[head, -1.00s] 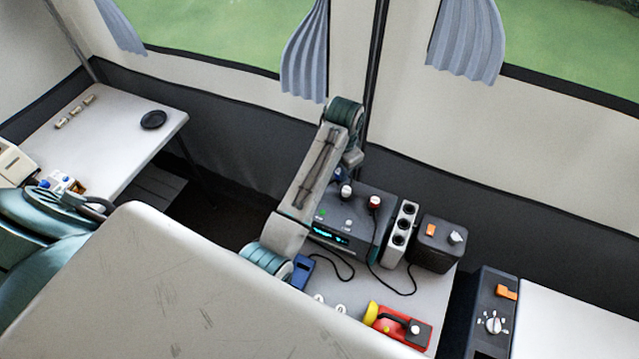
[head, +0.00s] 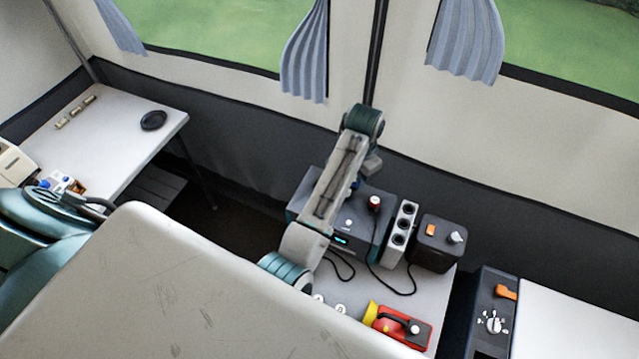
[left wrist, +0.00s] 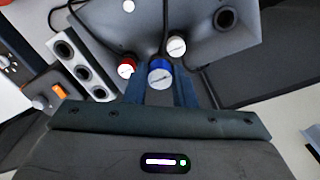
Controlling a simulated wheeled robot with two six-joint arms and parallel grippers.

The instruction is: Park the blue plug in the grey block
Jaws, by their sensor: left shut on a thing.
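My left gripper (head: 356,183) is over the dark unit (head: 314,184), partly hidden behind its own arm. In the left wrist view its fingers (left wrist: 160,88) are shut on the blue plug (left wrist: 160,73), which has a pale top and a dark cord. The grey block (head: 401,234) stands upright to the right of the unit, with three round holes facing up. It also shows at the left of the left wrist view (left wrist: 84,62), and its holes look empty. The plug is apart from the block. My right gripper is not in view.
A red plug (left wrist: 126,67) and a white plug (left wrist: 176,46) stand on the unit close to the fingers. Dark cords trail nearby. A dark box (head: 438,245) stands right of the block. A red and yellow torch (head: 398,325) lies in front.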

